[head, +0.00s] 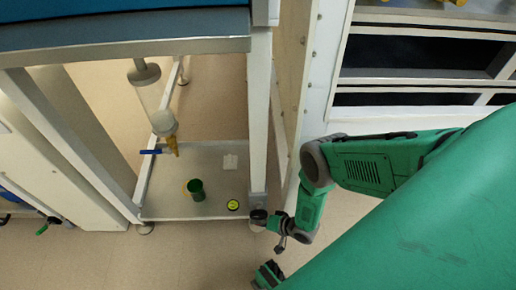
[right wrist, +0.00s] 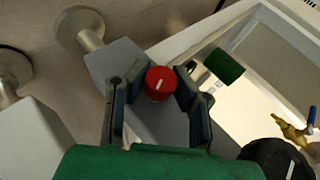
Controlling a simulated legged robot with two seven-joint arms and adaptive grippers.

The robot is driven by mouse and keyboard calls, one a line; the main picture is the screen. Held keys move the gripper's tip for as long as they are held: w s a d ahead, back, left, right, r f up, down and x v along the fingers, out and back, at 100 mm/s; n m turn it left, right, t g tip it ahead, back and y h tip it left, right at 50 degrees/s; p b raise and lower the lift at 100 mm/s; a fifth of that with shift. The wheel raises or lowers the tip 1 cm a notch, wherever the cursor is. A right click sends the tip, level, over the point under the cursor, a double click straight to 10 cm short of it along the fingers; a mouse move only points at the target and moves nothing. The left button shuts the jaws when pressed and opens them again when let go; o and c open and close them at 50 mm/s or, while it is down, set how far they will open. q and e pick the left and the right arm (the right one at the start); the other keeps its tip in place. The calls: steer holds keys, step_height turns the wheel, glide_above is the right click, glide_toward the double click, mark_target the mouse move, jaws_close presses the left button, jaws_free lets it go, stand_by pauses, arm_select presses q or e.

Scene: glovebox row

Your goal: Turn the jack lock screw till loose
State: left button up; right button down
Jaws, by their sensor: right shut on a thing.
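The lock screw (right wrist: 160,83) shows in the right wrist view as a red knob with a white mark line on its top, in front of a grey leg. My right gripper (right wrist: 153,92) has its two dark fingers on either side of the red knob and is shut on it. In the head view my right gripper (head: 276,222) is at the foot of the frame's right post (head: 258,130), and the red knob is hidden there. A larger black knob (right wrist: 275,162) with a white mark is at the lower right of the right wrist view.
Open floor (head: 180,255) lies in front.

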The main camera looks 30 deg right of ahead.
steer(key=shift+s+d+f, duration=0.1)
steer(key=shift+s+d, duration=0.15)
steer(key=shift+d, duration=0.15)
steer(key=c, duration=1.6)
jaws_free()
steer(key=o, duration=0.3)
steer(key=shift+w+a, duration=0.1)
steer(key=shift+a, duration=0.05)
steer(key=v, duration=0.7)
